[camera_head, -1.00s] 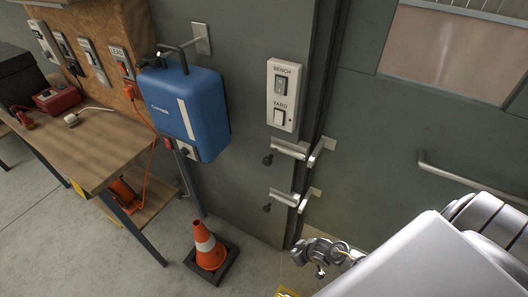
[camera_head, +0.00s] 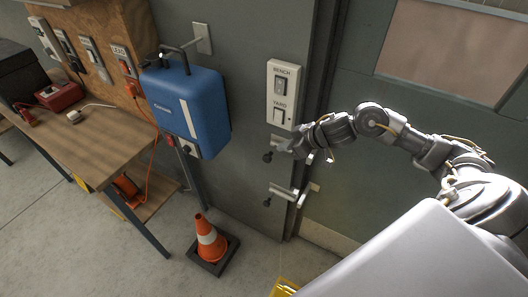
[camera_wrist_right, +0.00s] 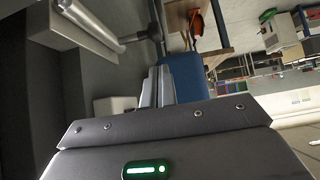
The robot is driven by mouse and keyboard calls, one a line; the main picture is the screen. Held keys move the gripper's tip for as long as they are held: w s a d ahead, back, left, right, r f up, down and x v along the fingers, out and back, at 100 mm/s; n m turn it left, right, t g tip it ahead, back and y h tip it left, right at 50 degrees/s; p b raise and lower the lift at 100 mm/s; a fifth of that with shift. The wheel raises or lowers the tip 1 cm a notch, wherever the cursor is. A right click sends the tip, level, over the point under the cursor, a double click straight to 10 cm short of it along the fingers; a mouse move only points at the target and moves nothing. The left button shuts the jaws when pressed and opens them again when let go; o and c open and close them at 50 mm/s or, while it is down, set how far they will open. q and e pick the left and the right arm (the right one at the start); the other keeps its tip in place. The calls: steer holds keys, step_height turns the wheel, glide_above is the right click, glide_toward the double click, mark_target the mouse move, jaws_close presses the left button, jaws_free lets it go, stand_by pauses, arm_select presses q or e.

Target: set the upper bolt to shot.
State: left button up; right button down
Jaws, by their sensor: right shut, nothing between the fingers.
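The upper bolt is mounted on the green wall left of the door edge, below the switch plate. In the right wrist view the pale bolt barrel (camera_wrist_right: 88,24) and a dark knob on a stem (camera_wrist_right: 137,37) show at upper left. My right gripper (camera_head: 284,147) is at the upper bolt, its fingers shut and empty; they also show in the right wrist view (camera_wrist_right: 157,84), apart from the knob there. I cannot tell whether they touch the bolt. My left gripper is not in view.
The lower bolt (camera_head: 281,192) sits below. The BENCH/YARD switch plate (camera_head: 281,95) is just above. A blue hose reel (camera_head: 186,112) hangs left; an orange cone (camera_head: 209,243) stands on the floor. A wooden workbench (camera_head: 95,150) is at left.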

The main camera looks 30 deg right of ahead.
mark_target(272, 152)
steer(key=shift+a, duration=0.1)
steer(key=p+x, duration=0.1)
steer(key=x, duration=0.9)
steer(key=shift+s, duration=0.1)
